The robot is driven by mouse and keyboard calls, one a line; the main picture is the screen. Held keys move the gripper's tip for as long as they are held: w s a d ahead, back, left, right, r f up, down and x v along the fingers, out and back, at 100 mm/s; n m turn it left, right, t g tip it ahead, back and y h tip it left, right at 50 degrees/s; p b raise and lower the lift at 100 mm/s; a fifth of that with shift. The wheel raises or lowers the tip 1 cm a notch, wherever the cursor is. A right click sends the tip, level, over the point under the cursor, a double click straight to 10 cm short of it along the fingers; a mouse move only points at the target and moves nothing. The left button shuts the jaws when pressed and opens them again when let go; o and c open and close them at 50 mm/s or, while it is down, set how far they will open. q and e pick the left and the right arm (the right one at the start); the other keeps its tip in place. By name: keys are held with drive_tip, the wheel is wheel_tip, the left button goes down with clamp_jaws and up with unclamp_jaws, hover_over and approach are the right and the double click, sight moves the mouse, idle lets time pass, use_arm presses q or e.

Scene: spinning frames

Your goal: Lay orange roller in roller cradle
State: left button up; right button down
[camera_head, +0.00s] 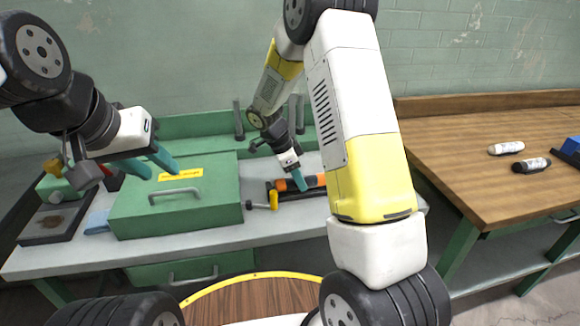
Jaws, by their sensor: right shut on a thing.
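The orange roller (314,180) lies across the picture at the middle of the bench. My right gripper (299,182) comes down from behind and is shut on the roller near its left part. The roller cradle (287,195), a dark low holder, is directly under and in front of the roller. I cannot tell whether the roller touches it. My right arm hides the right end of both. My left gripper (151,166) is open and empty, above the green box at the left, with its two teal fingers apart.
A green lidded box (222,210) with a grey handle stands left of the cradle. A yellow-ended tool (273,200) lies between them. A dark tray (55,222) is at the far left.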

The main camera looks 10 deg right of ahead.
drive_tip(key=shift+f, duration=0.2)
drive_tip(key=c, duration=0.8)
unclamp_jaws()
drive_tip(key=shift+o, duration=0.2)
drive_tip(key=shift+r, duration=0.1)
drive_tip(key=v, duration=0.7)
drive_tip(key=shift+a+r, duration=0.15)
drive_tip(key=shift+r, duration=0.15)
